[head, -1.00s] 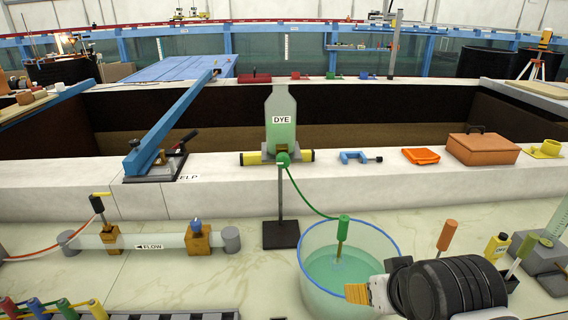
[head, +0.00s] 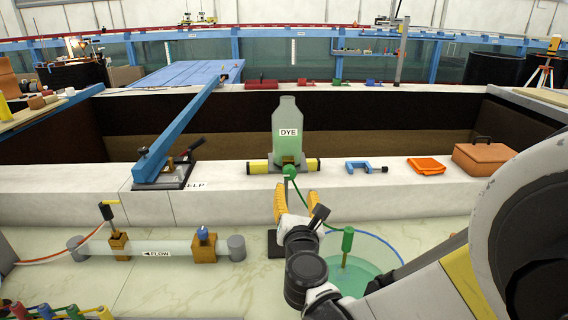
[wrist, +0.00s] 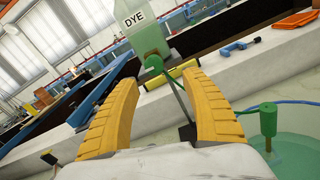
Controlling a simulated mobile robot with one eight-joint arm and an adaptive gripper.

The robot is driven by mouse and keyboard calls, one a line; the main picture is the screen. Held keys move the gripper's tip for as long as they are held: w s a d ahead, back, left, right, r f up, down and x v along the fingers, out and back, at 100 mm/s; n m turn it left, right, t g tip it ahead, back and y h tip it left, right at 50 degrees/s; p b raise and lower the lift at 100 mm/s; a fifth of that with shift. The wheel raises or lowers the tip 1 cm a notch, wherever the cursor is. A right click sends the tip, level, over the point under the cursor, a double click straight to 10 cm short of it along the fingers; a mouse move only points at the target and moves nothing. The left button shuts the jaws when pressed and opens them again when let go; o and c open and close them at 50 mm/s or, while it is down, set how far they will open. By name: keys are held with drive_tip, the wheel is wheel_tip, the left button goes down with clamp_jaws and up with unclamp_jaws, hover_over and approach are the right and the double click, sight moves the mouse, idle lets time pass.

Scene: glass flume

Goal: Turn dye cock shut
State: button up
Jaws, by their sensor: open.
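The DYE bottle (head: 287,120) stands upright on the white ledge, pale green inside, with a brass fitting (head: 288,160) at its base. The green dye cock part (head: 289,172) hangs at the front of it, and a green tube runs from there to the right. In the wrist view the green cock (wrist: 152,66) shows curved, just beyond the fingertips. My gripper (head: 296,190) is open and empty, with yellow-orange fingers either side, just below and in front of the cock. The wrist view shows the gripper (wrist: 158,80) with its fingers apart, not visibly touching the cock.
A round glass tank (head: 385,245) with green liquid and a green-handled probe (head: 347,242) stands to the right below. A blue clamp (head: 370,166) and orange item (head: 427,166) lie on the ledge. A FLOW tube (head: 160,247) is at left.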

sight(289, 176)
drive_tip(key=shift+n, duration=0.6)
drive_tip(key=w, duration=0.3)
drive_tip(key=w+b, duration=0.1)
drive_tip(key=w, duration=0.3)
drive_tip(key=w+a+b, duration=0.1)
drive_tip(key=w, duration=0.3)
drive_tip(key=c, duration=1.2)
